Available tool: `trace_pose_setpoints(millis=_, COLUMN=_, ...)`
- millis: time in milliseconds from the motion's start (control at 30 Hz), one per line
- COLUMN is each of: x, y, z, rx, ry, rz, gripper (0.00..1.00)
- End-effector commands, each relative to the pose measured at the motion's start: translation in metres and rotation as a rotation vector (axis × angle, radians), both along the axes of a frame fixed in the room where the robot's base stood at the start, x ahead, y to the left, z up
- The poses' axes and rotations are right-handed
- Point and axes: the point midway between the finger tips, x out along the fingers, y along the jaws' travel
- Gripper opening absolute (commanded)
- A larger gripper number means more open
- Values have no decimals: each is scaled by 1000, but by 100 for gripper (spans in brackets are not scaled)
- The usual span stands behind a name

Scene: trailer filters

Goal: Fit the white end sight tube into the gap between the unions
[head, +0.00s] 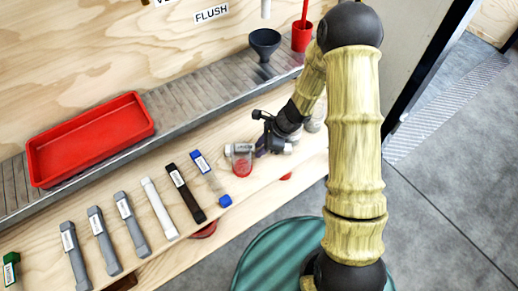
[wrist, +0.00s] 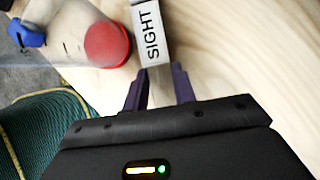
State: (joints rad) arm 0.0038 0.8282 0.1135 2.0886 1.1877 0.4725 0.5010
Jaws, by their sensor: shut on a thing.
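My gripper (head: 262,147) is low over the right part of the wooden bench top, partly hidden by its own wrist. In the wrist view its two purple fingers (wrist: 158,78) are shut on a pale piece labelled SIGHT, which I take for the white end sight tube (wrist: 152,38). Only its labelled part shows clearly, and its far end is cut off by the frame. I cannot make out the unions or the gap between them in either view.
Further left are a blue-ended tube (head: 211,179), a black bar (head: 185,193), a white tube (head: 160,208) and several grey pieces. A red tray (head: 90,138) and dark funnel (head: 264,44) are behind.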

Motion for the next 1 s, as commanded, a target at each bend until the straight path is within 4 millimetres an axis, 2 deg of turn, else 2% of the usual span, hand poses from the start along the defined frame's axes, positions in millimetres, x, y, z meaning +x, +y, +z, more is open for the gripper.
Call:
trace_pose_setpoints(millis=167, x=0, y=0, z=3, rx=0, ry=0, rz=0, gripper=0)
trace_pose_setpoints(millis=267, x=0, y=0, z=12, rx=1, ry=-1, rz=0, gripper=0)
trace_pose_setpoints(millis=700, x=0, y=0, z=91, rx=0, ry=-1, rz=3, gripper=0)
trace_pose_setpoints(millis=833, x=0, y=0, z=101, rx=1, ry=0, rz=1, gripper=0)
trace_pose_setpoints(millis=1000, x=0, y=0, z=100, rx=0, ry=2, rz=1, gripper=0)
